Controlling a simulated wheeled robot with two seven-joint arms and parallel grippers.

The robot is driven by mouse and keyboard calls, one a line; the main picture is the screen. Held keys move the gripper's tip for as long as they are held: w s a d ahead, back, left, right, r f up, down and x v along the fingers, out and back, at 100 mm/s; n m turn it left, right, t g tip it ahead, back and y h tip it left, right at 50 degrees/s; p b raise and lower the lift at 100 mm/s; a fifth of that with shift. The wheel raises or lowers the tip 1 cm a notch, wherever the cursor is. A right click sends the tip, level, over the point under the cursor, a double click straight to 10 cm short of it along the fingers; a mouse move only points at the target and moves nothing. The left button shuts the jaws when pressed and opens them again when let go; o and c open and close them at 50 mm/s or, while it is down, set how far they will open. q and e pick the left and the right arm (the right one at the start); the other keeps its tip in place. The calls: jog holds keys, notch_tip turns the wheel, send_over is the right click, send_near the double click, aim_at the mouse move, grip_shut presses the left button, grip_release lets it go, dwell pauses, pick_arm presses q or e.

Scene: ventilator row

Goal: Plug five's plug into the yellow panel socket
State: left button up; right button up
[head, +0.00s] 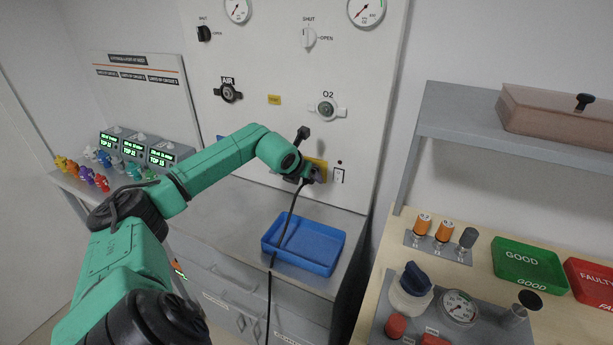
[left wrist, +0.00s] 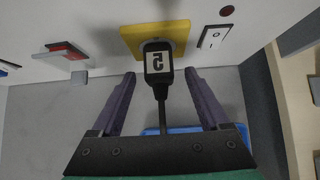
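The yellow panel socket (head: 320,163) is on the white wall panel, partly hidden behind my left gripper (head: 309,173) in the head view. In the left wrist view the yellow socket plate (left wrist: 178,32) shows at the top. A black plug (left wrist: 158,64) with a white label that looks like an upside-down 5 sits at the plate's face and appears seated in it. The fingers of my left gripper (left wrist: 160,76) stand apart on both sides of the plug, with gaps. The plug's black cable (head: 283,228) hangs down past the blue tray. My right gripper is in neither view.
A switch (head: 338,176) is right of the socket. A blue tray (head: 333,266) stands on the grey counter below. Ventilator units (head: 160,155) and coloured plugs (head: 100,182) are at the left. A shelf (head: 450,130) and a bench with a green GOOD tray (head: 530,285) are at the right.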

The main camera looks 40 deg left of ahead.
pick_arm(q)
jog(key=shift+s+r, duration=0.2)
jog(key=shift+s, duration=0.15)
jog(key=b+v, duration=0.6)
jog(key=v, duration=0.7)
jog(key=shift+s+d+r, duration=0.15)
jog(key=shift+d+r, duration=0.05)
jog(key=shift+r, duration=0.15)
